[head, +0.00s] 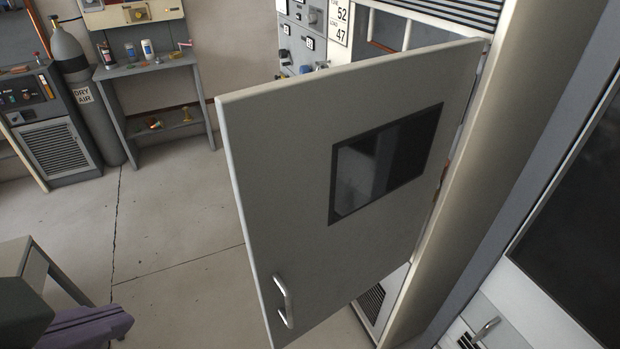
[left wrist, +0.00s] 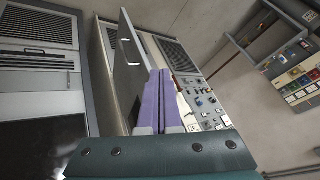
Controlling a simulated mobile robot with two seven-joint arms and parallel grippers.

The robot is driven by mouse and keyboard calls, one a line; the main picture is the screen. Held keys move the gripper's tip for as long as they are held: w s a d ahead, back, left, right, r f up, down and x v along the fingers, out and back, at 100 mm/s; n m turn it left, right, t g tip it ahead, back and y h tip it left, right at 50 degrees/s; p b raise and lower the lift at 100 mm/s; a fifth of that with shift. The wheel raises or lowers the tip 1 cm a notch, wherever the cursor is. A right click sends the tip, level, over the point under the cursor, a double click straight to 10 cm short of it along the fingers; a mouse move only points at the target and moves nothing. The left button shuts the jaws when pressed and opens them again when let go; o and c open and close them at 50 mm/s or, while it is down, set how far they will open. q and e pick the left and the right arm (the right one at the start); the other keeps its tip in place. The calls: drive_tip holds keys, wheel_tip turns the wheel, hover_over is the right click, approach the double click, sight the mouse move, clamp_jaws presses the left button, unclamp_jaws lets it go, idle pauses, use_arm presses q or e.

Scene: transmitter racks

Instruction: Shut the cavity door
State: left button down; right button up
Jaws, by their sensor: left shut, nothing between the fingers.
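The cavity door (head: 285,190) is a large pale grey panel with a dark window (head: 385,163) and a metal handle (head: 284,301) low near its left edge. It stands wide open, hinged along its right edge on the cream cabinet (head: 470,190). The door also shows nearly edge-on in the left wrist view (left wrist: 131,70). My left gripper (head: 126,322), with purple fingers, is at the lower left of the head view, left of the door and apart from it. Its fingers are shut and empty, and also show in the left wrist view (left wrist: 160,75). My right gripper is not in view.
A panel with knobs and gauges (head: 303,35) is behind the door. A grey cabinet with a dark screen (head: 590,200) stands at right. A workbench (head: 150,75) and a gas cylinder (head: 75,60) stand at the back left. The floor (head: 170,220) left of the door is clear.

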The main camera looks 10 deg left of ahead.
use_arm(q)
drive_tip(key=w+d+f+m+t+b, duration=0.1)
drive_tip(key=w+f+m+t+b, duration=0.15)
drive_tip(key=f+b, duration=0.7)
drive_tip(key=w+d+f+m+t+b, duration=0.1)
drive_tip(key=w+f+m+t+b, duration=0.15)
drive_tip(key=f+b, duration=0.75)
drive_tip(key=m+t+h+b, duration=0.1)
drive_tip(key=m+t+b, duration=0.6)
drive_tip(key=b, duration=1.3)
hover_over(277, 305)
drive_tip(key=s+d, duration=0.1)
drive_tip(key=s, duration=0.2)
drive_tip(key=shift+m+g, duration=0.6)
drive_tip(key=f, duration=0.4)
drive_tip(key=shift+d, duration=0.2)
drive_tip(key=shift+w+h+p, duration=0.1)
drive_tip(key=shift+h+p, duration=0.2)
